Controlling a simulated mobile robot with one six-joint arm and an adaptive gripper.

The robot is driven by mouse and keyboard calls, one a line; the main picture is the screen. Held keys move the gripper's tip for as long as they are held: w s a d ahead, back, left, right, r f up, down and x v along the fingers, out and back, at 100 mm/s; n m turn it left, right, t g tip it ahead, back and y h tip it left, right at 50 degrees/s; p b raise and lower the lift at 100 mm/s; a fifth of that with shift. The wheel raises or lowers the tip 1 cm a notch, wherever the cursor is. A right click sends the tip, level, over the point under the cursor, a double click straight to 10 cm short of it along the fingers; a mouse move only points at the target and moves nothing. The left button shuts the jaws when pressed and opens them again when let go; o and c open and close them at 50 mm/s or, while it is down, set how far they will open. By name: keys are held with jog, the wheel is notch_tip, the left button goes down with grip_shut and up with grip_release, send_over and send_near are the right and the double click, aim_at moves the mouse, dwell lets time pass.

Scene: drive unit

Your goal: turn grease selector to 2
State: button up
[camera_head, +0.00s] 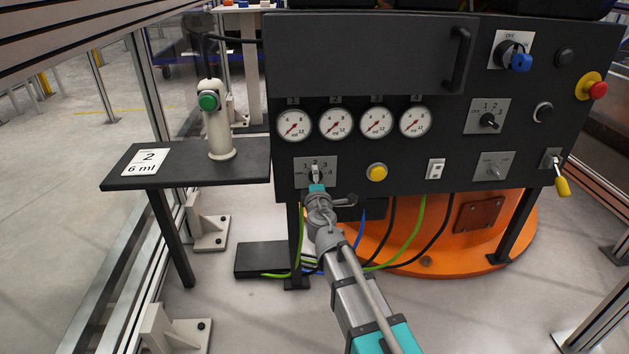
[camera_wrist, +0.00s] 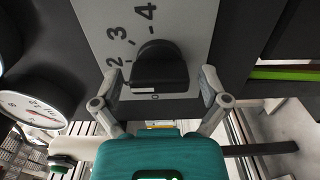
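The grease selector (camera_head: 315,170) is a small knob on a light grey plate at the lower left of the dark panel, numbered 1 to 4. In the wrist view its black knob (camera_wrist: 160,68) fills the middle, its plate turned so that 4 is at the top and 2 at the left. The knob's bar lies across the picture, its left end toward the 2; I cannot tell its exact pointer setting. My gripper (camera_head: 316,188) is at the selector. In the wrist view my gripper (camera_wrist: 160,84) is open, one finger each side of the knob, with visible gaps.
Four-place gauges (camera_head: 335,123) sit above the selector. A yellow button (camera_head: 376,172) is to its right. Cables hang below the panel.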

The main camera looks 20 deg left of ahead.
jog(key=shift+s, duration=0.1)
dwell(0.3)
jog(key=v, duration=1.1)
jog(key=shift+s+d, duration=0.2)
jog(key=shift+s, duration=0.15)
jog(key=shift+d, duration=0.1)
